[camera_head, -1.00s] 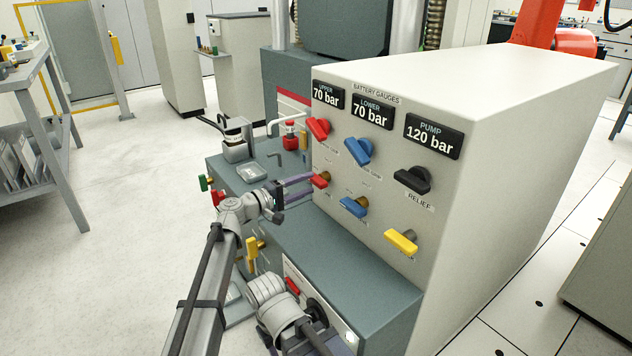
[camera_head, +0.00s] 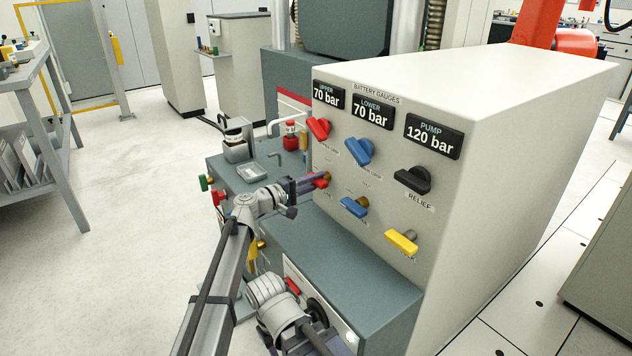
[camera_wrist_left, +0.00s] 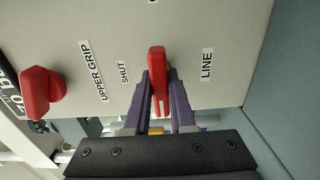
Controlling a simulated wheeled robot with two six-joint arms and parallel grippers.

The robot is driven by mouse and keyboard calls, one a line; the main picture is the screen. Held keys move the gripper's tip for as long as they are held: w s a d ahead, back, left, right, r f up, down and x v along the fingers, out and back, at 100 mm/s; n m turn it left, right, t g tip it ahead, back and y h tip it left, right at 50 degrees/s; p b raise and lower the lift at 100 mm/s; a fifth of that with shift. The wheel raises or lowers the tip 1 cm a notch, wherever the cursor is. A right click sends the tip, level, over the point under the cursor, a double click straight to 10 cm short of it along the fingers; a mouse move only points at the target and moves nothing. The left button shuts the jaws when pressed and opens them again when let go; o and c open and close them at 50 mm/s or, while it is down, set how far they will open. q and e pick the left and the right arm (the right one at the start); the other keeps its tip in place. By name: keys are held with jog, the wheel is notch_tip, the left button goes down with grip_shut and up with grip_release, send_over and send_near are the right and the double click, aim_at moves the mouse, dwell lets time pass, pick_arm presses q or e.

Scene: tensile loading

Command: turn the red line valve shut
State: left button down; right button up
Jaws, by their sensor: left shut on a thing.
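The red line valve handle (camera_head: 325,180) is on the pale panel's left side, below the red upper grip valve (camera_head: 318,128). My left gripper (camera_head: 318,184) is shut on it and hides part of it. In the left wrist view, the red line handle (camera_wrist_left: 157,62) stands lengthwise between the two purple fingers (camera_wrist_left: 158,90). There, the SHUT label is left of the handle and the LINE label is right of it. The handle lies across the line between these labels.
A blue valve (camera_head: 354,207) is just right of the line valve, and another blue valve (camera_head: 358,151) is above it. A black relief valve (camera_head: 413,180) and a yellow valve (camera_head: 401,241) are farther right. The teal bench (camera_head: 340,258) lies below the panel.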

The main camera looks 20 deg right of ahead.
dwell(0.6)
pick_arm(q)
jog(key=m, duration=0.8)
jog(key=shift+m, duration=0.3)
jog(key=m, duration=0.4)
jog(key=shift+m, duration=2.6)
jog(key=c, duration=0.8)
grip_release()
jog(key=shift+o, duration=0.2)
